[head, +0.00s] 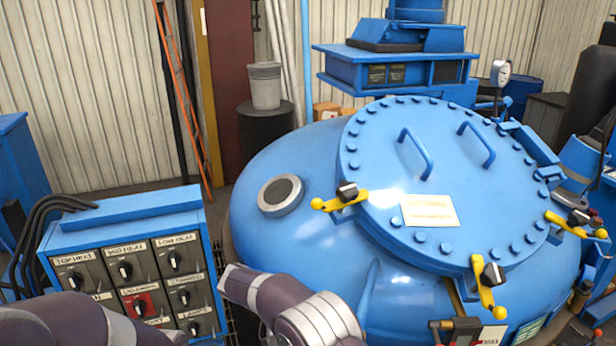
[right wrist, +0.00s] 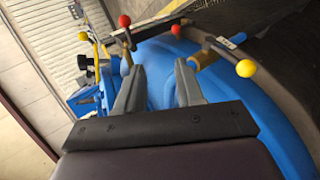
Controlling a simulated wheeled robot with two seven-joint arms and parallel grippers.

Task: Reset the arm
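My right gripper (right wrist: 158,80) shows in the right wrist view. Its two grey fingers are apart with nothing between them, and a blue curved surface (right wrist: 158,58) lies beyond them. I cannot tell how far off that surface is. In the head view, purple-grey links of my arms (head: 305,315) cross the bottom, one at the lower left and one at the centre, in front of the furnace. Neither gripper's fingers can be made out in the head view. My left gripper is out of view.
The blue furnace (head: 265,235) has a bolted lid (head: 375,165) with yellow clamps (head: 345,200) at its rim. A control panel (head: 120,215) with knobs stands at the left. Rods with red and yellow ball ends (right wrist: 245,68) lie just beyond my right fingers. Open floor shows behind the panel.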

